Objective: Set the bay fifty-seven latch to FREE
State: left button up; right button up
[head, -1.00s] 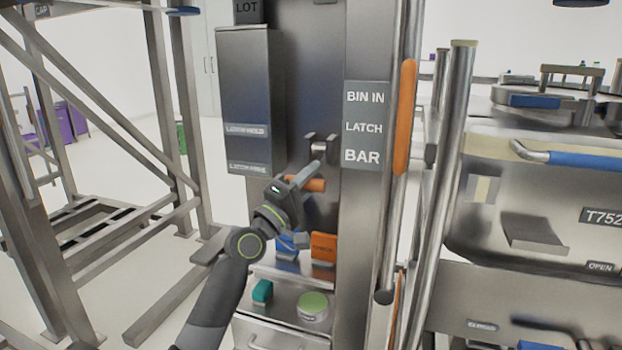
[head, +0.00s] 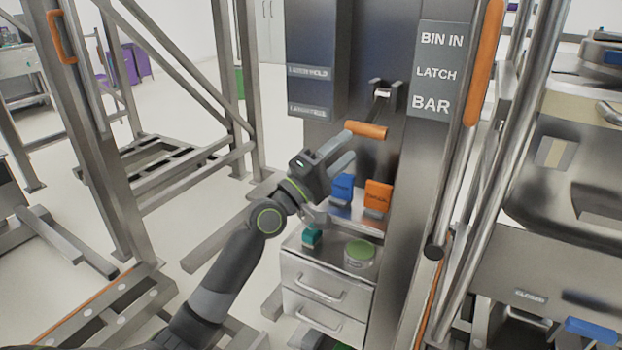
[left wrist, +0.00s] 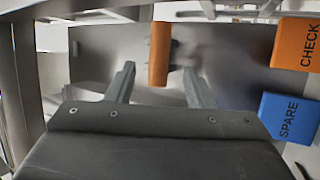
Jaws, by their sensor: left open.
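The bay latch has an orange handle (head: 366,130) on a dark arm, hanging down and slightly left from its pivot bracket (head: 382,91) on the steel post. Plates reading LATCH HOLD (head: 308,72) and LATCH FREE (head: 308,110) sit left of it; their small print is blurred. My left gripper (head: 341,152) is open, just below and left of the handle. In the left wrist view the orange handle (left wrist: 159,52) lies ahead, lined up between the two open fingers (left wrist: 160,85); no contact shows. My right gripper is out of view.
Blue (head: 341,188) and orange (head: 378,196) tagged blocks stand below the latch. A teal block (head: 311,236) and a green-topped round tin (head: 359,253) sit on the drawer unit (head: 325,290). A BIN IN LATCH BAR sign (head: 438,72) and long orange handle (head: 485,60) are at right.

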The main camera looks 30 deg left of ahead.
pick_arm(q)
jog(key=b+v, duration=0.1)
jog(key=v, duration=0.7)
jog(key=shift+s+f, duration=0.2)
jog(key=shift+s, duration=0.05)
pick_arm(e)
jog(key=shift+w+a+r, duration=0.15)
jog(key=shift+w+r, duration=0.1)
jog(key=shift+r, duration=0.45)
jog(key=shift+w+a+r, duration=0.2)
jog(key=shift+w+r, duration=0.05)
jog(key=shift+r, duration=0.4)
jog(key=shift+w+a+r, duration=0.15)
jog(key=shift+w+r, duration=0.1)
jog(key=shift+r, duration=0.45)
pick_arm(q)
jog(key=shift+a, duration=0.15)
